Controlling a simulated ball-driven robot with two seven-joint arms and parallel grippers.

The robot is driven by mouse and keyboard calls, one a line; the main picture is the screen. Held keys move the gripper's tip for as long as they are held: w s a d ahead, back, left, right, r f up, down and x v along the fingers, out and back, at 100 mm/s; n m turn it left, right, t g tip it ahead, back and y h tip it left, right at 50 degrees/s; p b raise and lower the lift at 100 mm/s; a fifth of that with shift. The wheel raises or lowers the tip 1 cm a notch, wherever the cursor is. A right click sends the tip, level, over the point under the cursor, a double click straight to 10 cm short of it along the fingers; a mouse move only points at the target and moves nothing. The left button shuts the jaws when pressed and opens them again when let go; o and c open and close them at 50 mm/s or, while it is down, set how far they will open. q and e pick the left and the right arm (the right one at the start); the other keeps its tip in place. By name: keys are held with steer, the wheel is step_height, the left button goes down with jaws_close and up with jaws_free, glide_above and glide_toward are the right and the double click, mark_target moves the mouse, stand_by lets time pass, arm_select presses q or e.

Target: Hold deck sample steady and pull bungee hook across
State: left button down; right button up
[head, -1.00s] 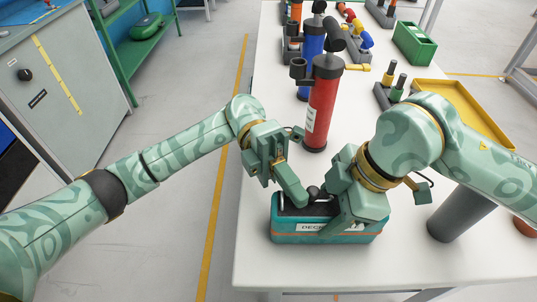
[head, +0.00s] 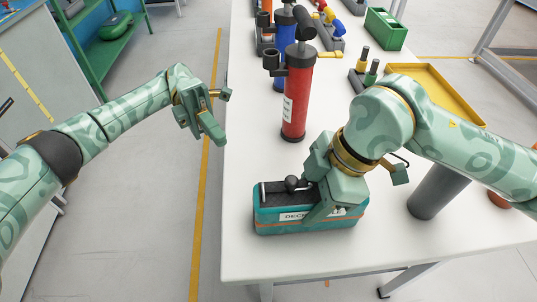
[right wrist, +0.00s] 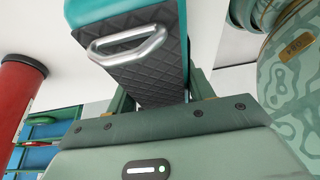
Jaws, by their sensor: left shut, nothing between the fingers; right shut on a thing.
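The deck sample (head: 265,215) is a teal block with a dark quilted top, lying near the table's front left corner. Its label is partly covered by a finger. My right gripper (head: 322,195) is shut across the sample, one finger on each long side. A black ball-ended piece (head: 292,183), perhaps the bungee hook, is on the sample's top. A metal bar (head: 263,193) stands at its left end; the right wrist view shows it as a silver loop (right wrist: 128,46) on the quilted pad (right wrist: 150,72). My left gripper (head: 213,128) is shut and empty, left of the table edge, apart from the sample.
A red pump (head: 297,100) stands behind the sample, with a blue pump (head: 283,45) further back. A yellow tray (head: 437,90) and a dark grey cylinder (head: 437,193) are to the right. The white table (head: 243,150) is clear in front of the red pump.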

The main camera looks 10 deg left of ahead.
arm_select(q)
glide_toward(291, 185)
steer(key=s+a, duration=0.1)
steer(key=s, duration=0.3)
steer(key=d, duration=0.4)
steer(key=shift+d+f, duration=0.15)
steer(key=shift+f, duration=0.25)
steer(key=d, duration=0.2)
steer(key=w+d, duration=0.1)
steer(key=d, duration=0.1)
steer(key=shift+w+d, duration=0.15)
